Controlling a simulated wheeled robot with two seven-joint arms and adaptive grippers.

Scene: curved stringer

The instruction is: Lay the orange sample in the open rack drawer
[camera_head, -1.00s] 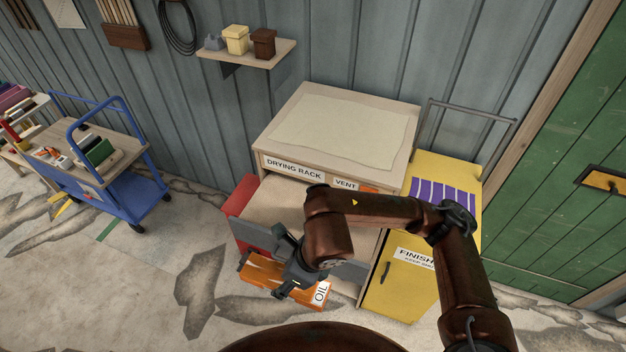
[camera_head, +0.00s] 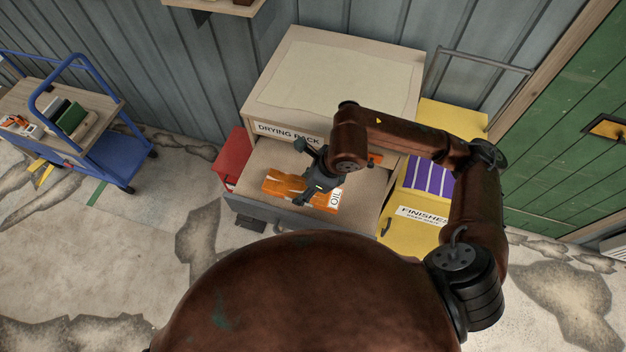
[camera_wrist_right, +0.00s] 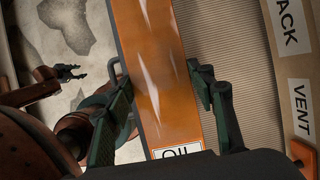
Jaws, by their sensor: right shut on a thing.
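The orange sample (camera_head: 285,186), a flat glossy board with a white OIL label, is over the open drawer (camera_head: 262,211) of the drying rack in the head view. My right gripper (camera_head: 304,174) is shut on it near the label end. The right wrist view shows the sample (camera_wrist_right: 150,62) between the two fingers of this gripper (camera_wrist_right: 165,100), with the ribbed drawer floor beside it. I cannot tell whether the sample touches the floor. My left gripper (camera_wrist_right: 70,72) shows small at the left of the wrist view, its fingers apart and empty.
The rack top (camera_head: 337,75) rises behind the drawer. A red box (camera_head: 231,160) stands left of it and a yellow cabinet (camera_head: 410,225) right of it. A blue cart (camera_head: 112,155) stands far left. The drawer floor left of the sample is clear.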

